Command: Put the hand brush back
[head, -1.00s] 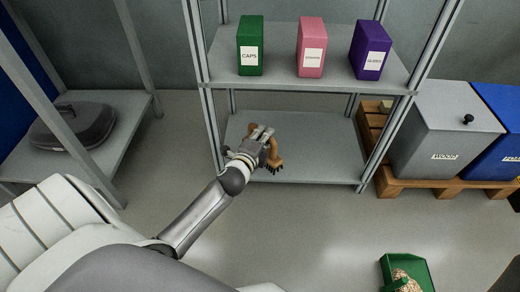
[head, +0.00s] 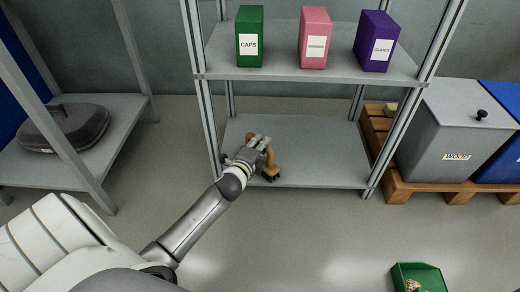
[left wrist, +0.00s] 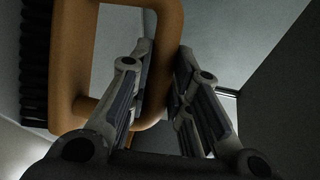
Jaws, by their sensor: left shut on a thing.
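The hand brush (head: 271,163) has a brown handle and dark bristles. My left gripper (head: 262,146) is shut on its handle, in front of and over the lower shelf (head: 320,150) of the grey rack. In the left wrist view the brown loop handle (left wrist: 165,60) passes between my two fingers (left wrist: 160,85), with black bristles at the left edge. The bristles hang low near the shelf's front left part; I cannot tell whether they touch it. My right gripper is not in view.
The upper shelf (head: 300,68) holds a green box (head: 250,25), a pink box (head: 314,25) and a purple box (head: 376,45). A grey bin (head: 450,120) stands on a pallet at right. The lower shelf is otherwise bare.

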